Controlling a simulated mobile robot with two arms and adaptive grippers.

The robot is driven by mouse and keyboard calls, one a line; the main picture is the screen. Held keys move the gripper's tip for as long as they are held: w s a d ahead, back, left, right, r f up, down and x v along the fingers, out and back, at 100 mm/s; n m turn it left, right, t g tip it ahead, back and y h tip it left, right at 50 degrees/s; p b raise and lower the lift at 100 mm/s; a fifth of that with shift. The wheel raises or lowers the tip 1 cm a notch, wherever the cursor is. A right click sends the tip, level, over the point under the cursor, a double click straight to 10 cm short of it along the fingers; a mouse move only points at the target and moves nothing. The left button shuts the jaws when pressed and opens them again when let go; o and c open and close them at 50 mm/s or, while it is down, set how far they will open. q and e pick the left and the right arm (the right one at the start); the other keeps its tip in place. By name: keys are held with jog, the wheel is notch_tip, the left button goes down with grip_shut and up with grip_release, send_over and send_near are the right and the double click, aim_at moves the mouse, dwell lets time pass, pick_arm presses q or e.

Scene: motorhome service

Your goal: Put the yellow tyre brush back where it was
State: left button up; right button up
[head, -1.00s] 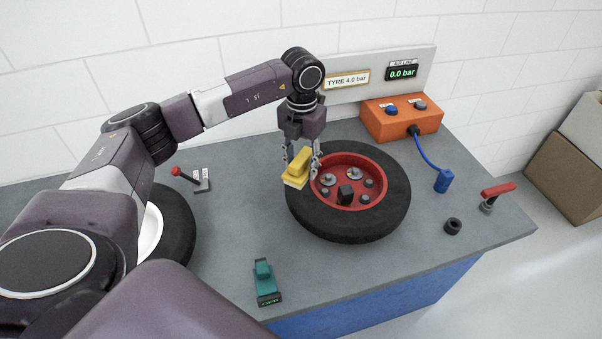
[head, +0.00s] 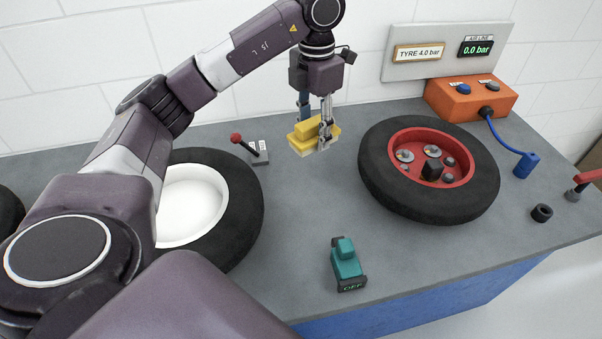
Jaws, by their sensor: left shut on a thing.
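The yellow tyre brush (head: 304,135) is in my left gripper (head: 316,128), whose fingers are shut on it. The brush has a yellow block with a paler underside and hangs above the grey bench, between the two nearest tyres. It is apart from the tyre with the red wheel (head: 379,183), which lies to its right. Whether the brush touches the bench is hard to tell, but it looks raised. My right gripper does not show.
A tyre with a white wheel (head: 239,208) lies at left, beside a red-knobbed lever (head: 256,150). A teal device (head: 347,265) stands near the front edge. An orange box (head: 470,99) with a blue hose is at back right. The bench middle (head: 300,205) is clear.

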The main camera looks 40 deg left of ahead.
pick_arm(q)
notch_tip(320, 180, down, 7)
jog(key=p, duration=0.2)
send_over(312, 196)
notch_tip(312, 196, down, 7)
jog(key=shift+s+r, duration=0.1)
jog(key=shift+d+f, duration=0.1)
jog(key=shift+f, duration=0.5)
notch_tip(312, 196, down, 3)
jog(key=shift+f+p, duration=0.2)
jog(key=shift+p, duration=0.1)
jog(key=shift+f, duration=0.3)
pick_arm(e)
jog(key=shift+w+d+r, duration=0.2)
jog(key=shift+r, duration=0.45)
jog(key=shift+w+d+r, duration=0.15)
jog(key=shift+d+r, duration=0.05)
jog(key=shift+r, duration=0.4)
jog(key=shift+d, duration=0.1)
